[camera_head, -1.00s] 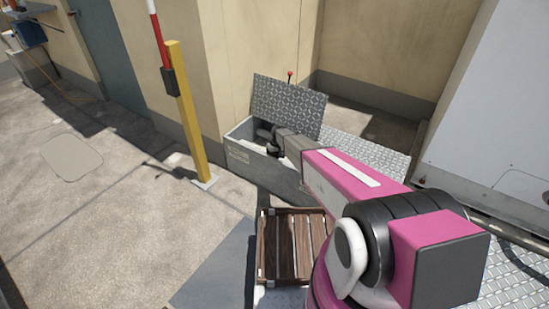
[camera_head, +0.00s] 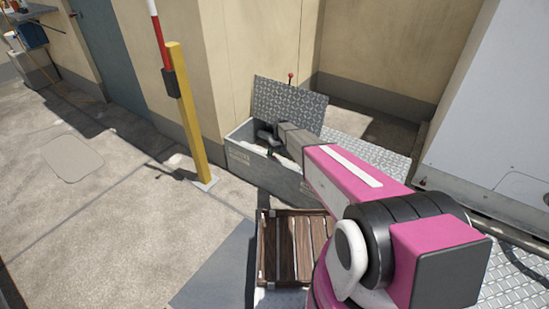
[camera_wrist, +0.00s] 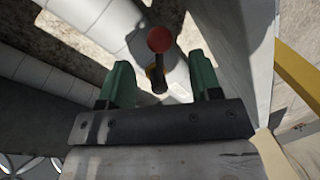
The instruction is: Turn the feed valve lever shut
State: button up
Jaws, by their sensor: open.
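The feed valve lever (camera_wrist: 159,62) shows in the wrist view as a dark stem with a round red knob at its end. It stands by a pale wrapped pipe (camera_wrist: 110,22). My gripper (camera_wrist: 160,75) is open, with one green finger on each side of the lever; I cannot tell whether either finger touches it. In the head view my gripper (camera_head: 268,140) is down in the open grey box (camera_head: 240,158), and the arm hides part of the inside. The lever cannot be made out there.
The box's tread-plate lid (camera_head: 288,103) stands raised behind my gripper. A yellow post (camera_head: 190,120) stands left of the box. A slatted wooden crate (camera_head: 290,248) is in front of it. Open concrete floor lies to the left.

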jog(key=r, duration=0.3)
jog(key=d+r, duration=0.1)
jog(key=r, duration=0.1)
jog(key=shift+w+r, duration=0.25)
jog(key=shift+r, duration=0.05)
jog(key=shift+d+f, duration=0.1)
jog(key=shift+d, duration=0.1)
jog(key=c, duration=0.8)
jog(key=d+m+y, duration=0.1)
jog(key=d+y, duration=0.1)
jog(key=d, duration=0.2)
jog(key=d+f+m+y, duration=0.1)
jog(key=d+m+y, duration=0.1)
jog(key=d, duration=0.2)
jog(key=d+m+y, duration=0.1)
jog(key=d+y, duration=0.1)
jog(key=d, duration=0.1)
jog(key=shift+w+d+f+m, duration=0.2)
jog(key=shift+d+f+m, duration=0.1)
jog(key=shift+d, duration=0.1)
grip_shut()
jog(key=x, duration=1)
jog(key=shift+a, duration=0.1)
jog(key=shift+s+a+f, duration=0.15)
jog(key=shift+a, duration=1.05)
jog(key=shift+s+a+f, duration=0.1)
jog(key=shift+a+f, duration=0.05)
jog(key=shift+a, duration=0.5)
